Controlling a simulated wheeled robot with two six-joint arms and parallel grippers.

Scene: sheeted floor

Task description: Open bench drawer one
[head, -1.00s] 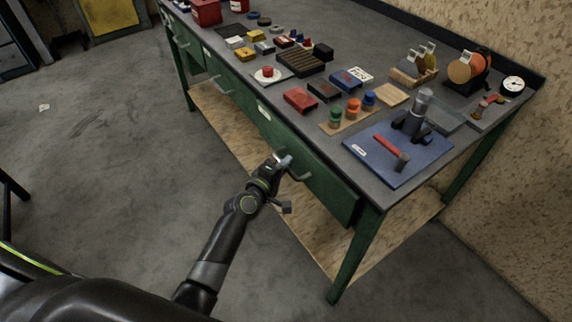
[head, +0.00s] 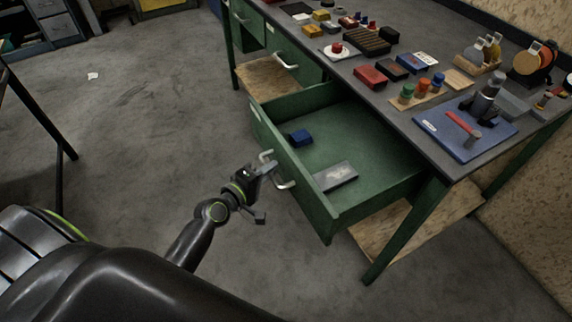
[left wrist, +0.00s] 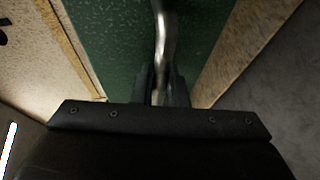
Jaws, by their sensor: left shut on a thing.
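The green bench drawer (head: 296,186) at the near end of the bench is pulled well out in the head view. Inside it lie a blue block (head: 300,137) and a flat grey box (head: 335,176). My left gripper (head: 266,170) is at the drawer's front, shut on its metal handle (head: 284,184). In the left wrist view the handle (left wrist: 168,40) runs down between the two fingers (left wrist: 160,85), in front of the green drawer face (left wrist: 115,40). My right gripper does not show.
The bench top (head: 400,117) holds several items, among them a blue mat (head: 490,140) with a red-handled tool and a red box (head: 370,76). Another drawer handle (head: 286,62) is farther along the bench. The grey floor (head: 150,120) to the left is mostly clear.

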